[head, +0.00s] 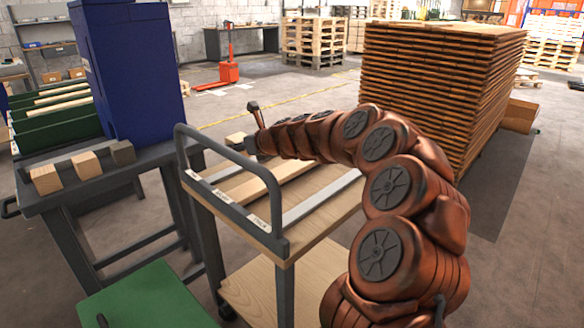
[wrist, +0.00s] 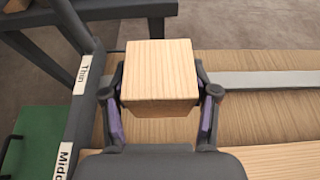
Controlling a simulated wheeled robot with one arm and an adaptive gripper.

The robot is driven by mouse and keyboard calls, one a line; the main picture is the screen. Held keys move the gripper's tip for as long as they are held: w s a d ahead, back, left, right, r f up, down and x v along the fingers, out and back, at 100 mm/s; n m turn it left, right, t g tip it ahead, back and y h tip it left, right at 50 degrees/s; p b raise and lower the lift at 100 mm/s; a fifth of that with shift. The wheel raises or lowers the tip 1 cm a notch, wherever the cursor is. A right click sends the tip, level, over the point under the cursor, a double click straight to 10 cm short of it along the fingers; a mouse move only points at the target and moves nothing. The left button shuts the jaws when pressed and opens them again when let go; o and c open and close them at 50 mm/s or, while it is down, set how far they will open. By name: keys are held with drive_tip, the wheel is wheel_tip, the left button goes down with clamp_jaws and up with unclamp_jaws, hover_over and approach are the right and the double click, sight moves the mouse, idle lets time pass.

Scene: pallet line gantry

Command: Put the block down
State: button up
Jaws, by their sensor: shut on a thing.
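My gripper (wrist: 160,98) is shut on a pale wooden block (wrist: 160,70), with one finger on each side of it. In the head view the block (head: 236,138) shows at the end of my arm, over the far side of the wooden-topped cart (head: 330,205). In the wrist view the block is over the cart top (wrist: 255,112), near the edge with the "Thin" label (wrist: 83,75). It covers part of a grey strip (wrist: 265,80). I cannot tell whether the block touches the top.
The cart's grey handle (head: 225,157) rises at its near left end. A workbench (head: 100,192) at left holds several small blocks and a tall blue box (head: 130,65). A green surface (head: 145,298) lies front left. A tall stack of boards (head: 430,90) stands behind my arm.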

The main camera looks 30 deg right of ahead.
drive_tip(key=b, duration=0.3)
hover_over(292, 166)
drive_tip(key=shift+a+f, duration=0.1)
drive_tip(key=shift+f, duration=0.65)
drive_tip(key=shift+f+b, duration=0.9)
drive_tip(key=shift+f, duration=0.85)
drive_tip(key=shift+r, duration=0.1)
drive_tip(key=o, duration=1.3)
drive_tip(key=shift+s+r, duration=0.15)
drive_tip(key=shift+s, duration=0.1)
drive_tip(key=p+v, duration=0.3)
drive_tip(key=v, duration=0.8)
drive_tip(key=shift+s, duration=0.3)
